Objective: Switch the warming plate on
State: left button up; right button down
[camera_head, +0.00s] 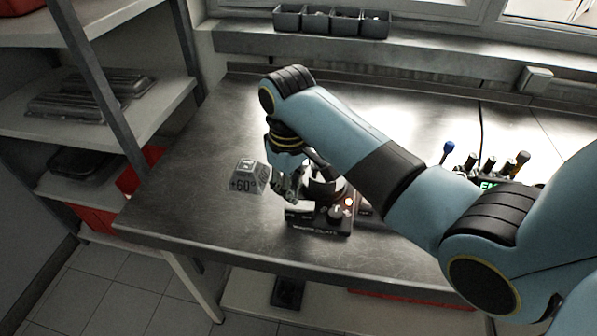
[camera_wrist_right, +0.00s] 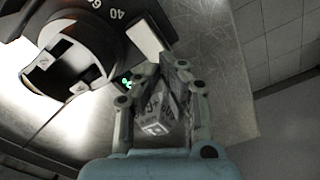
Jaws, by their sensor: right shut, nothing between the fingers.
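The warming plate (camera_head: 318,222) is a small dark unit with knobs on its front panel, on the steel bench. A round dark part on top is partly hidden by my right arm. An orange light glows on its right side. In the right wrist view, a dark unit (camera_wrist_right: 105,22) with scale numbers 40 and 60, a white block and a small green light fills the upper left; I cannot tell the switch's position. My right gripper (camera_head: 291,190) is shut and empty, just left of the plate. Its fingertips (camera_wrist_right: 172,66) are close to the unit; contact is unclear.
A grey faceted block marked +60° (camera_head: 247,178) stands left of the gripper, and its marked faces show behind the fingers in the wrist view. A tool holder (camera_head: 487,180) with several handles stands at the right. The bench's left part (camera_head: 190,195) is clear.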

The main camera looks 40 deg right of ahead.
aim_at(291, 204)
notch_tip(291, 204, up, 2)
jog(key=shift+r+p, duration=0.1)
jog(key=shift+p, duration=0.45)
jog(key=shift+r, duration=2.4)
